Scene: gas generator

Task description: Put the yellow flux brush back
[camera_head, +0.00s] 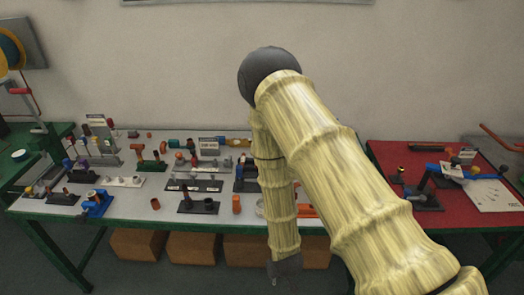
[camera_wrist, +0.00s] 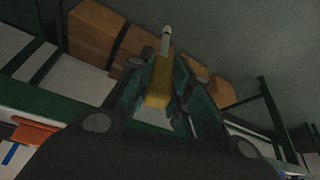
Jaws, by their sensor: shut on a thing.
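My gripper (camera_wrist: 158,100) is shut on the yellow flux brush (camera_wrist: 159,80) in the wrist view. The brush has a yellow handle and a pale, light tip that points up in that picture, away from the palm. In the head view my gripper (camera_head: 286,268) hangs low in front of the table's front edge, and the brush cannot be made out there. My arm covers part of the table's right side, so what stands behind it is hidden. I cannot tell which holder belongs to the brush.
A light-topped table (camera_head: 120,208) with a green frame carries several small racks and tools, among them a black holder (camera_head: 198,205) and a blue stand (camera_head: 96,203). Brown boxes (camera_head: 192,247) lie beneath it. A red-topped table (camera_head: 400,160) stands to the right.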

